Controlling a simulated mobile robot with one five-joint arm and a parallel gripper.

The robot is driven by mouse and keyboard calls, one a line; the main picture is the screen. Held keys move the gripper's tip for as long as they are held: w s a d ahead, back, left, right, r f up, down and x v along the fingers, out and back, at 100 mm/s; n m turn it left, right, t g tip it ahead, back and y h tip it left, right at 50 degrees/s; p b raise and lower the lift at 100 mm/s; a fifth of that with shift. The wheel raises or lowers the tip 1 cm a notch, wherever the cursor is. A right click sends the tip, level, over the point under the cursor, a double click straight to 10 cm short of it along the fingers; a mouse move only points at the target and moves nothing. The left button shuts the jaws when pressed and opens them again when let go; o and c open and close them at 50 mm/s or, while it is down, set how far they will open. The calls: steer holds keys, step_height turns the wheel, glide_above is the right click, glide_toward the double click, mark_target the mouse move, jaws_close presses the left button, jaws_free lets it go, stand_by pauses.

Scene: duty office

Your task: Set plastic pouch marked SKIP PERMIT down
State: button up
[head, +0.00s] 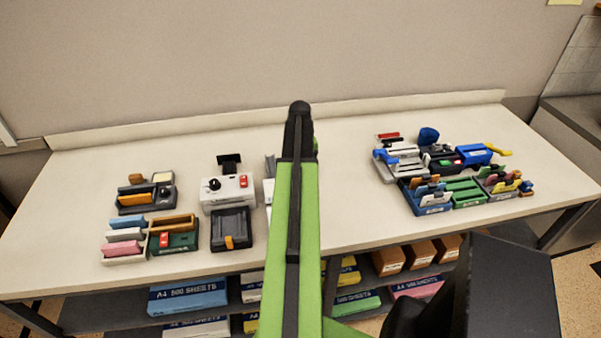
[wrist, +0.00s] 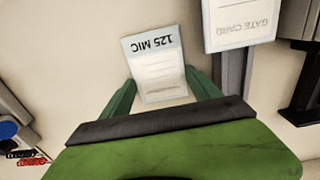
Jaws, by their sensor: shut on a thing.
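In the wrist view my gripper (wrist: 164,90) has its green fingers on either side of a small pale pouch (wrist: 158,72) and is shut on it. The pouch has a grey-blue band that reads "125 MIC" upside down, with faint lines below. I cannot read SKIP PERMIT on it. The pale table top shows behind it; I cannot tell whether the pouch touches it. In the head view my arm hides the gripper and the pouch.
A card marked GATE CARD (wrist: 240,25) is close by on the right in the wrist view. On the table (head: 345,195), a white device (head: 228,191) and trays stand left of my arm. Blue trays (head: 428,204) and green trays (head: 466,192) stand right. Bare table lies between.

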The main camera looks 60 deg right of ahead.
steer(key=o, duration=1.3)
steer(key=shift+f, duration=0.1)
step_height(320, 180, up, 12)
steer(key=p, duration=1.2)
steer(key=shift+r, duration=0.2)
